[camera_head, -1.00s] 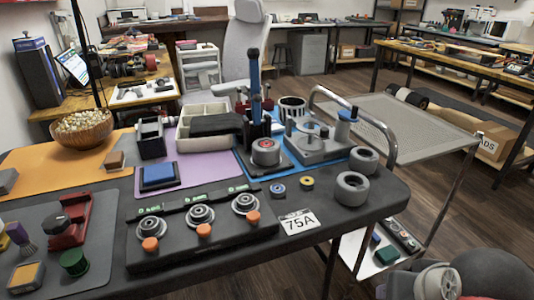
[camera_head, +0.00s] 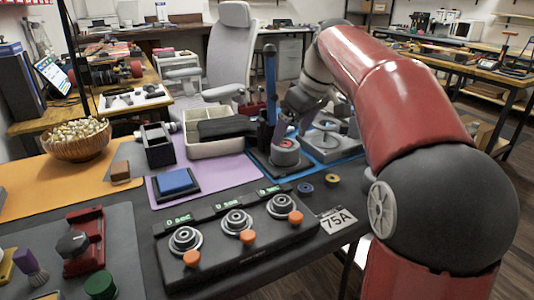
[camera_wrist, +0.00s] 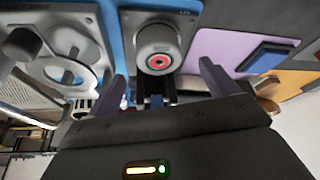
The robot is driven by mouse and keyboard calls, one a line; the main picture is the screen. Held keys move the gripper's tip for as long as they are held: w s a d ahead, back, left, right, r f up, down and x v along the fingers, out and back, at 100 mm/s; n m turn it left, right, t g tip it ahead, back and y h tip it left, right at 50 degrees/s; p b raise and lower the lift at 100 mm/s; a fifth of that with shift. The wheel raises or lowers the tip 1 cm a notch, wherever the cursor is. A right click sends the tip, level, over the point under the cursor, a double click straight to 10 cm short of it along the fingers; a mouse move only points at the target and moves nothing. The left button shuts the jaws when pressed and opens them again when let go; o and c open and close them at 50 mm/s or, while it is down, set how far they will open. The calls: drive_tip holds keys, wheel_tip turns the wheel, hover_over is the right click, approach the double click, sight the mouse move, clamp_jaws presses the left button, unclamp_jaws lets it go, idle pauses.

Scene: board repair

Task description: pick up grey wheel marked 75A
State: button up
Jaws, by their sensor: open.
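A grey wheel with a red centre (camera_head: 286,152) sits on the small press (camera_head: 262,165) on the blue mat. In the wrist view this wheel (camera_wrist: 158,47) shows ahead of my gripper (camera_wrist: 163,78), whose two fingers are apart with nothing between them. A white card marked 75A (camera_head: 338,220) lies at the table's right front edge. The loose grey wheels beside that card are hidden behind my arm. I cannot read a mark on the wheel in the press.
A black fixture (camera_head: 230,250) with several round dials and orange knobs stands in front. A blue pad (camera_head: 174,182), a cream bin (camera_head: 210,147) and a wooden bowl (camera_head: 78,142) lie to the left. The press's blue lever (camera_head: 270,75) stands upright near my gripper.

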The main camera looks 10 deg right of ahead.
sight(288, 145)
drive_tip(key=x, duration=0.7)
drive_tip(key=shift+s+d+b, duration=0.15)
drive_tip(key=shift+b, duration=0.2)
drive_tip(key=c, duration=1.2)
